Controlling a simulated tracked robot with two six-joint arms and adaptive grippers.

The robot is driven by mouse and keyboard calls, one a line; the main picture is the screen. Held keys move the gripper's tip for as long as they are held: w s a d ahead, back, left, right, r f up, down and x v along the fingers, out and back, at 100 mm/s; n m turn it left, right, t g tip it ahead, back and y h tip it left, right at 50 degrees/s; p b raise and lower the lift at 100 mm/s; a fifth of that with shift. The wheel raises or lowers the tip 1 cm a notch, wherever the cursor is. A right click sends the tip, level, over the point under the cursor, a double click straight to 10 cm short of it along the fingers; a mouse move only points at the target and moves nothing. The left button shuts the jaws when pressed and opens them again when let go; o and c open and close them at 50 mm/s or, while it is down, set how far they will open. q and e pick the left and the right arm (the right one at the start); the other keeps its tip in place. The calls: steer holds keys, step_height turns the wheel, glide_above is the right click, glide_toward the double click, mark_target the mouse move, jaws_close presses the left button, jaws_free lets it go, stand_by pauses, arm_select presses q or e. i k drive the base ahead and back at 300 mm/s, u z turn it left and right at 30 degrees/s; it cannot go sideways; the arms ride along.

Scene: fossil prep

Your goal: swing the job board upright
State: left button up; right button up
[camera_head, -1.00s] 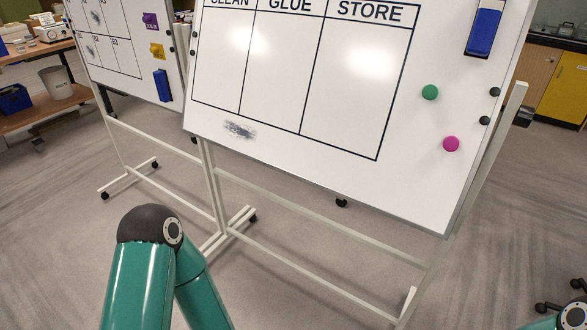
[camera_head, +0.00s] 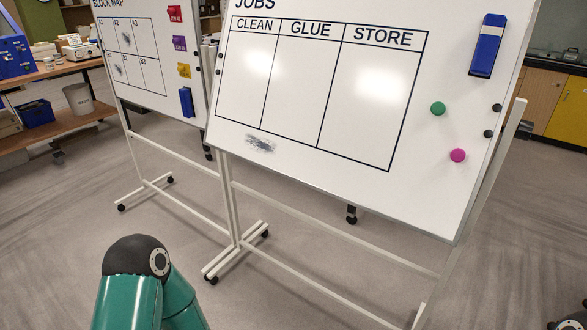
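The job board (camera_head: 300,165) is a white panel headed JOBS, with columns CLEAN, GLUE and STORE. It hangs in a pale wheeled frame (camera_head: 330,229) and looks tilted, its lower edge out from the frame posts. A blue eraser (camera_head: 487,45), a green magnet (camera_head: 438,108) and a pink magnet (camera_head: 457,155) are on its right side, and a dark smudge is at lower left. The board's top is cut off by the picture. A teal link of my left arm shows at the bottom left. Neither gripper shows.
A second whiteboard, the block map (camera_head: 140,88), stands on its own wheeled frame to the left. Cabinets (camera_head: 567,107) are at far right. Grey floor between is clear.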

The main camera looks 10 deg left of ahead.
mark_target(333, 98)
steer(key=i, duration=0.85)
steer(key=z, duration=0.05)
